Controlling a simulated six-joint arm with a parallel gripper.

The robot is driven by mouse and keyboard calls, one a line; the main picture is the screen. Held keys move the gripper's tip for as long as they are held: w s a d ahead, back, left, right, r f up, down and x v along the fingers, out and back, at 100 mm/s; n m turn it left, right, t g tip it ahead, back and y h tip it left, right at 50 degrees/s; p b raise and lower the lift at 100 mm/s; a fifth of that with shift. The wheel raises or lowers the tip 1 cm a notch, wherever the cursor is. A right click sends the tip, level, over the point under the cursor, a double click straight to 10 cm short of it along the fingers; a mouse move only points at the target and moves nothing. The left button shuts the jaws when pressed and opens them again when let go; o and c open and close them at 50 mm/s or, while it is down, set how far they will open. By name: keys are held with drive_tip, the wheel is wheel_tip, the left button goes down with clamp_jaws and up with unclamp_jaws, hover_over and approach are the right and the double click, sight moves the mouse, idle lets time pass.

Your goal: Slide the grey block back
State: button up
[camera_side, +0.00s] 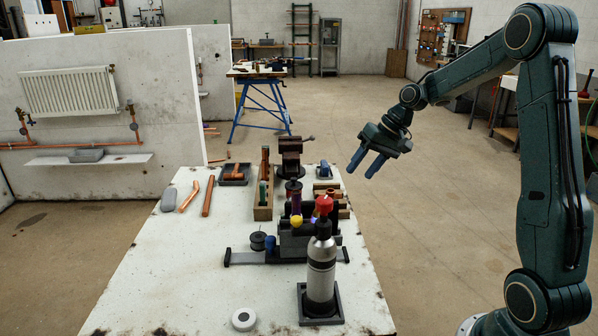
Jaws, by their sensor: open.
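A grey block-like body (296,245) stands mid-table behind the silver bottle, with dark parts around it and small coloured items on top; its lower part is partly hidden. A smaller rounded grey piece (168,199) lies at the table's left edge, and a flat grey piece (86,156) rests on the wall shelf. I cannot tell which is the task's grey block. My gripper (365,164) has blue fingers spread apart and empty. It hangs in the air to the right of the table's far end, touching nothing.
A silver bottle with a red top (321,270) stands in a black square tray at front right. A white roll (243,319) lies at the front. Copper pipes (207,196), a wooden tray (263,211) and a vise (291,157) fill the far end. The table's left front is clear.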

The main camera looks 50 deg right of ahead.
drive_tip(key=w+a+m+g+h, duration=0.1)
drive_tip(key=w+a+m+g, duration=0.15)
drive_tip(key=w+m, duration=0.3)
drive_tip(key=m+g+h, duration=0.2)
drive_tip(key=m+h, duration=0.1)
drive_tip(key=m, duration=1.1)
hover_over(270, 238)
drive_tip(key=shift+s+a+f, duration=0.1)
drive_tip(key=shift+s+f, duration=0.05)
drive_tip(key=shift+f, duration=0.9)
drive_tip(key=shift+s+a+f, duration=0.1)
drive_tip(key=shift+s+f, duration=0.05)
drive_tip(key=shift+f, duration=0.85)
drive_tip(key=shift+f, duration=0.1)
drive_tip(key=shift+w+d+f, duration=0.1)
drive_tip(key=shift+f, duration=3.3)
drive_tip(key=shift+w+d+f, duration=0.1)
drive_tip(key=shift+f, duration=3.3)
drive_tip(key=shift+a, duration=0.1)
clamp_jaws()
